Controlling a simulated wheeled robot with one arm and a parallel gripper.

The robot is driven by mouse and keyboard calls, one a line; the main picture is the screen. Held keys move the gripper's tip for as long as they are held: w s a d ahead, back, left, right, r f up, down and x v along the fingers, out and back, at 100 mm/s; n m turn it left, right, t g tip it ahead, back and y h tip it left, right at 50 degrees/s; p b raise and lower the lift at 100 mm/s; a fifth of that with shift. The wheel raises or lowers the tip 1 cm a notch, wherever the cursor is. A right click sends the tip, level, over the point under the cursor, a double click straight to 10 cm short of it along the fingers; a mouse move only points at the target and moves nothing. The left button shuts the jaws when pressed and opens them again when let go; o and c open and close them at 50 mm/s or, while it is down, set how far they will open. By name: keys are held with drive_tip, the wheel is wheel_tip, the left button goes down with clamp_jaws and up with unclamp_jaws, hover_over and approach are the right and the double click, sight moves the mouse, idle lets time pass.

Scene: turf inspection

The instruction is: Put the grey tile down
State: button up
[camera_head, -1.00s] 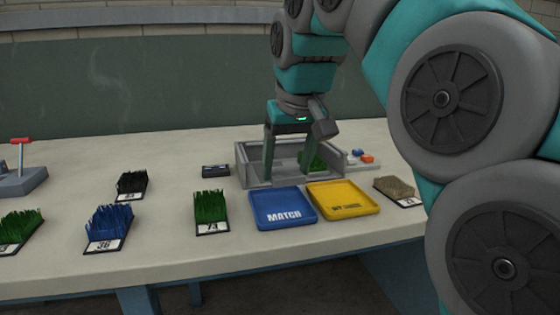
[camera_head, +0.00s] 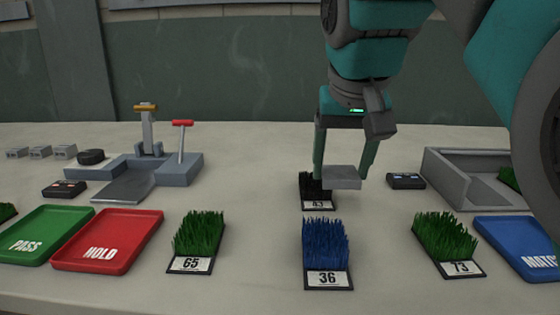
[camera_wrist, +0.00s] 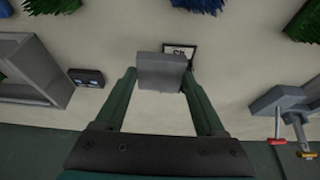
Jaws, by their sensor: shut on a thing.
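The grey tile (camera_head: 342,177) is a plain, flat-sided block held between the fingertips of my gripper (camera_head: 343,172). It hangs level, in front of part of the black turf sample (camera_head: 316,204) with a label that looks like 43. In the wrist view the tile (camera_wrist: 161,72) sits between both green fingers and covers part of that sample's label (camera_wrist: 184,50). I cannot tell how high the tile is above the table.
A grey open box (camera_head: 447,184) stands to the right, with a small dark device (camera_head: 406,181) beside it. A blue turf sample (camera_head: 325,242) is in front. A lever fixture (camera_head: 177,170), red tray (camera_head: 107,241) and green tray (camera_head: 43,236) lie left. Bare table lies between fixture and black sample.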

drive_tip(key=p, duration=0.2)
hover_over(288, 171)
drive_tip(key=s, duration=0.1)
drive_tip(key=shift+s+f, duration=0.15)
drive_tip(key=shift+f, duration=2.4)
drive_tip(key=o, duration=1.4)
drive_tip(key=shift+f, duration=0.1)
